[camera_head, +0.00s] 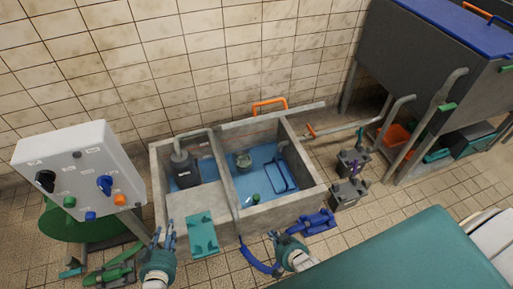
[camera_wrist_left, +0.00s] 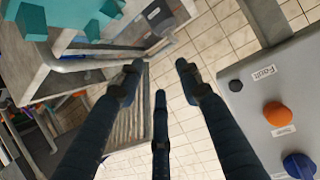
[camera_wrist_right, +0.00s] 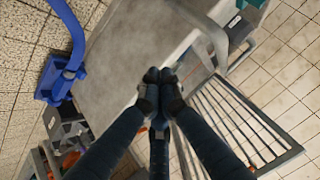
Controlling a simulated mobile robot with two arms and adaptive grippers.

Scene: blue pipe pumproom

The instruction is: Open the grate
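The grate shows as a slatted metal panel at the right of the right wrist view (camera_wrist_right: 243,118) and beside my fingers in the left wrist view (camera_wrist_left: 124,132). In the head view I see what looks like its top edge (camera_head: 295,112), behind the concrete basin (camera_head: 222,228), with an orange handle (camera_head: 268,102). It seems to stand raised at the basin's back; both compartments are uncovered. My left gripper (camera_head: 165,238) is open and empty at the basin's front left. My right gripper (camera_head: 277,239) is shut at the front, fingertips together, nothing visible between them. Neither touches the grate.
A grey control box (camera_head: 80,175) with knobs and buttons stands left. A teal part (camera_head: 201,236) sits at the basin's front. A blue pump (camera_head: 312,222) with a pipe is near my right gripper. A dark tank (camera_head: 430,60) stands right; a teal surface (camera_head: 420,255) fills the lower right.

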